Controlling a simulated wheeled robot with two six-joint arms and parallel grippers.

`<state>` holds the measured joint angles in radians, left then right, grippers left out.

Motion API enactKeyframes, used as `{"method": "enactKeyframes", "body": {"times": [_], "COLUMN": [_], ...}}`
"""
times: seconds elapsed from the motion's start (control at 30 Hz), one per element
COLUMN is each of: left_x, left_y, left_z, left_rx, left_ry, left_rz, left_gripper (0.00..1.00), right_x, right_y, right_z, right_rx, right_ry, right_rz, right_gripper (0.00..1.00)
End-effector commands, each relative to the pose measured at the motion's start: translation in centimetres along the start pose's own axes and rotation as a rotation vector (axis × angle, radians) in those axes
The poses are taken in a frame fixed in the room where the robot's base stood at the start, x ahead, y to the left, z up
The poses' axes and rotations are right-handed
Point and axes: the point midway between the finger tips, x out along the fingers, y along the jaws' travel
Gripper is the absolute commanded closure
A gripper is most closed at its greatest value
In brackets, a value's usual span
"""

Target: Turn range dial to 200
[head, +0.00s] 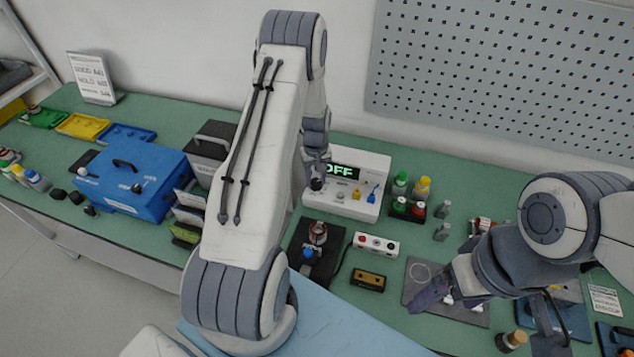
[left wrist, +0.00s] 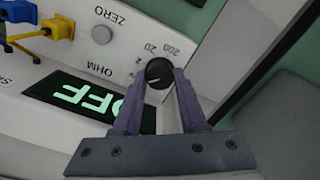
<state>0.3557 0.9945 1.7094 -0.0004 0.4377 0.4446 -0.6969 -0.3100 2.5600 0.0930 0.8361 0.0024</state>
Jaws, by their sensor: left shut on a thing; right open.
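The tester (head: 345,205) is a white box with a lit display (head: 345,170) reading OFF. Its black range dial (head: 316,184) is on the front left. In the left wrist view the dial (left wrist: 159,73) sits between the two purple fingertips of my left gripper (left wrist: 162,78), which is shut on it. The picture is upside down there; marks 2, 20 and 200 (left wrist: 174,50) show around the dial. A short white pointer line on the dial faces the lower left of that picture, away from the 200. My right gripper (head: 432,294) is open above a grey mat.
Yellow and blue plugs (head: 372,192) and a ZERO knob (left wrist: 102,35) are on the tester's face. A stator on a dark base (head: 318,235), a white button box (head: 376,244) and bottles (head: 400,184) stand nearby. A blue case (head: 140,180) is at the left.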

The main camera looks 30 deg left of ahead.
Motion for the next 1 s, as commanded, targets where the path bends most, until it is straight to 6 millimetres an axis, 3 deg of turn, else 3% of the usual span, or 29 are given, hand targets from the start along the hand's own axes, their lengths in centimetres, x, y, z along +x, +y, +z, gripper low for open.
{"method": "enactKeyframes", "body": {"times": [0.63, 0.8, 1.0], "left_x": [0.06, 0.03, 0.02], "left_y": [0.04, 0.02, 0.00], "left_z": [0.06, 0.06, 0.05], "left_rx": [0.998, 1.133, 1.143], "left_ry": [-0.001, -0.001, -0.001], "left_rz": [0.000, 0.001, 0.000], "left_gripper": [0.94, 0.94, 0.94], "right_x": [0.73, 0.76, 0.75], "right_y": [0.05, 0.06, 0.05], "right_z": [0.04, 0.04, 0.04], "right_rx": [0.000, 0.000, 0.000], "right_ry": [0.000, 0.000, 0.000], "right_rz": [0.000, 0.000, 0.000], "right_gripper": [0.06, 0.06, 0.06]}}
